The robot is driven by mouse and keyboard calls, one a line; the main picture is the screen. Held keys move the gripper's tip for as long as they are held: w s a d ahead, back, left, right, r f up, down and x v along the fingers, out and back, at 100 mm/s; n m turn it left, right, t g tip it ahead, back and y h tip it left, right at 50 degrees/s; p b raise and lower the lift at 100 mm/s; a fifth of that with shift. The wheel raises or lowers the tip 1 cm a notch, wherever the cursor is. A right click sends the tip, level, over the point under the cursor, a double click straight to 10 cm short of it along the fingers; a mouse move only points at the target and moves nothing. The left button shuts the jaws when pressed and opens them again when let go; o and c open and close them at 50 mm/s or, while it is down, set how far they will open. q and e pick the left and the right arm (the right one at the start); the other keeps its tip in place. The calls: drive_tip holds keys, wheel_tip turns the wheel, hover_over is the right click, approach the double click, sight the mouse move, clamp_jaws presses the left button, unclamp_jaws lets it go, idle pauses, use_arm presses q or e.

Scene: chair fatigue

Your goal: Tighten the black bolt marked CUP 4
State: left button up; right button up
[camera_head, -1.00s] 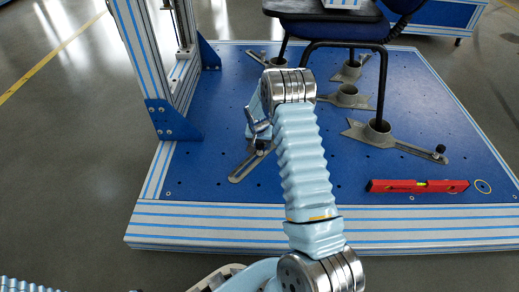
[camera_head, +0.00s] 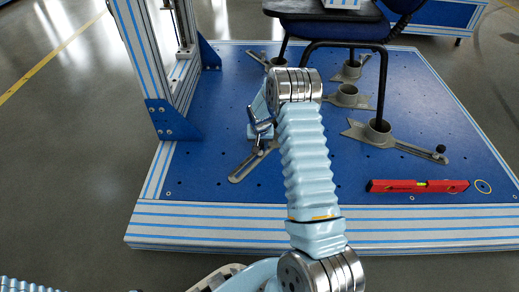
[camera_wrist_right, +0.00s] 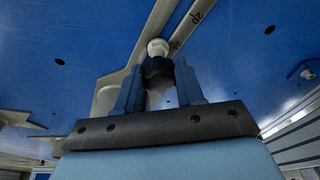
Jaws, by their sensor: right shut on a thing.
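My right gripper (camera_head: 260,136) is low over the slotted foot (camera_head: 247,166) of the front left cup, partly hidden by my forearm in the head view. In the right wrist view the gripper (camera_wrist_right: 158,78) is shut on a black bolt (camera_wrist_right: 158,70) that stands between its two fingertips. A pale round end (camera_wrist_right: 158,47) shows just beyond the bolt. The bolt is over a grey slotted bar (camera_wrist_right: 185,28) with partly readable lettering; no CUP 4 mark can be read. Another black bolt (camera_head: 440,149) is on the right cup's foot. My left gripper is not in view.
The blue base plate (camera_head: 300,180) carries several grey cups, such as the right cup (camera_head: 377,130), and a chair (camera_head: 335,30) stands in them. A red level (camera_head: 417,186) lies at the front right. A striped upright (camera_head: 142,50) stands at the left.

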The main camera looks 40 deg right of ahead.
drive_tip(key=shift+m+h, duration=0.3)
drive_tip(key=shift+m, duration=0.9)
drive_tip(key=shift+a+m+g, duration=0.1)
drive_tip(key=shift+m+g, duration=0.4)
drive_tip(key=shift+m, duration=1.6)
drive_tip(key=m+g, duration=0.1)
drive_tip(key=m, duration=0.2)
drive_tip(key=shift+h, duration=0.3)
drive_tip(key=shift+m, duration=0.5)
drive_tip(key=m+g, duration=0.1)
drive_tip(key=m, duration=0.3)
